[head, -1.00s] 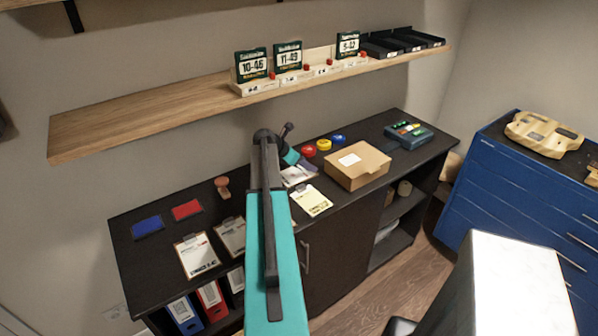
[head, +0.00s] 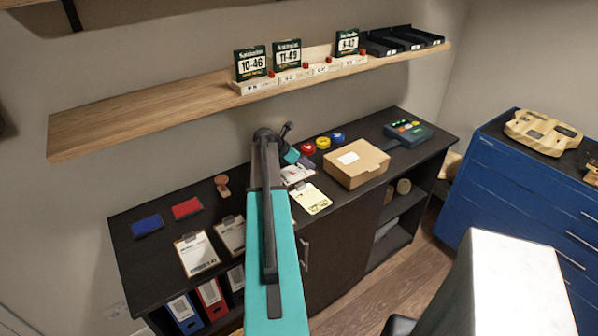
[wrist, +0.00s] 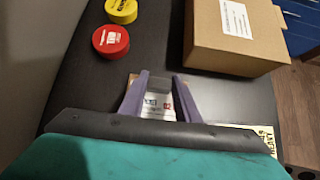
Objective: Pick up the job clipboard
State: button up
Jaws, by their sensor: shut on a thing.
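A clipboard (head: 297,174) with a white sheet lies at the middle of the dark bench top, partly hidden by my arm in the head view. In the wrist view the clipboard (wrist: 158,104) shows its grey clip and printed sheet between my two purple fingers. My gripper (wrist: 160,82) is shut on this clipboard at its clip end. In the head view my gripper (head: 302,162) is small and partly behind my arm. I cannot tell whether the clipboard is clear of the bench.
Two more clipboards (head: 197,253) lie at the left. A cardboard box (head: 356,164) stands right of my gripper. Red (head: 306,149), yellow (head: 323,143) and blue round tins sit behind. A wooden shelf (head: 150,115) hangs above.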

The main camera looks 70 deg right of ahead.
jog(key=shift+r, duration=0.15)
jog(key=shift+r+b, duration=0.65)
jog(key=shift+r, duration=0.4)
jog(key=s+a+r+b, duration=0.1)
jog(key=s+a, duration=0.1)
jog(key=a, duration=0.2)
jog(key=s+a+b, duration=0.2)
jog(key=a, duration=0.3)
jog(key=s+a+r+b, duration=0.1)
jog(key=s+a, duration=0.2)
jog(key=a, duration=0.2)
jog(key=shift+s+a+r, duration=0.1)
jog(key=shift+a+r, duration=0.05)
jog(key=shift+r, duration=0.15)
dwell(0.3)
